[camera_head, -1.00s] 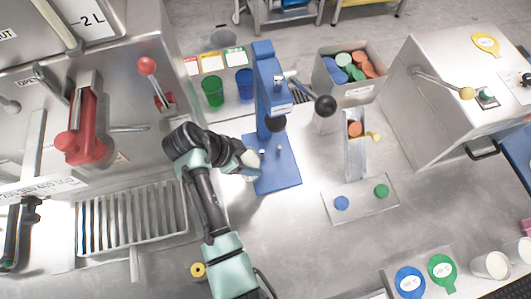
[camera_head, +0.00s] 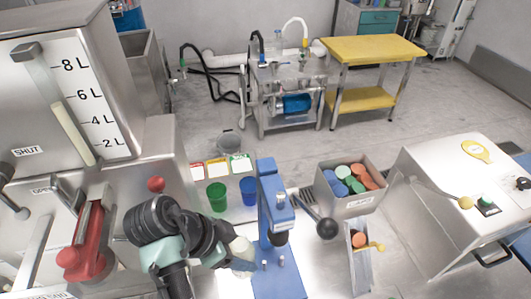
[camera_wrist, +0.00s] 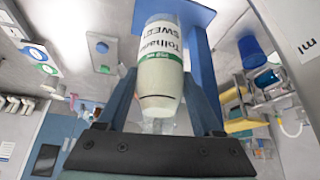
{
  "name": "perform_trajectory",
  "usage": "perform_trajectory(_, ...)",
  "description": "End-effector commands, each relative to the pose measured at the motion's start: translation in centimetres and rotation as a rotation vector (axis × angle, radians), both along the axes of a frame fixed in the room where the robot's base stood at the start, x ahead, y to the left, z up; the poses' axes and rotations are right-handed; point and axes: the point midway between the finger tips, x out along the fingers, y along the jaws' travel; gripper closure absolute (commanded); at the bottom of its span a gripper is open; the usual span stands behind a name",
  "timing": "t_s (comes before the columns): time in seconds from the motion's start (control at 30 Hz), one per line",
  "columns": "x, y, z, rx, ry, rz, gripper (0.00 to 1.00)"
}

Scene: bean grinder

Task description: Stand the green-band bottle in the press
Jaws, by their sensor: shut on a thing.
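My gripper (camera_head: 238,264) is shut on a pale bottle (camera_head: 241,247), just left of the blue press (camera_head: 271,205). In the wrist view the bottle (camera_wrist: 160,78) sits between the two blue fingers of my gripper (camera_wrist: 162,95). Its white label carries dark print and a green band. The press has a blue column, a blue base plate (camera_head: 280,284) with small pegs, and a lever with a black ball knob (camera_head: 327,228). The bottle is beside the press column; whether it touches the base is hidden.
Green (camera_head: 217,196) and blue (camera_head: 249,190) cups stand behind the press at left. A box of coloured caps (camera_head: 350,187) and a chute (camera_head: 360,268) stand to its right. A steel machine with a red lever (camera_head: 85,245) is close on the left.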

Motion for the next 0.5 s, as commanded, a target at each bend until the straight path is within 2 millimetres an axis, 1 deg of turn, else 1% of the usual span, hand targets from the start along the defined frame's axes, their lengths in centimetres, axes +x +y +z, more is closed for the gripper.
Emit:
perform_trajectory(0.17,-0.9,-0.6,-2.7,0.000,0.007,0.157,0.93)
perform_trajectory(0.27,-1.7,-1.3,-4.8,0.001,0.007,0.309,0.93)
perform_trajectory(0.4,-3.1,-2.6,-7.3,0.001,0.006,0.550,0.93)
perform_trajectory(0.5,-4.0,-3.8,-8.4,0.002,0.003,0.704,0.93)
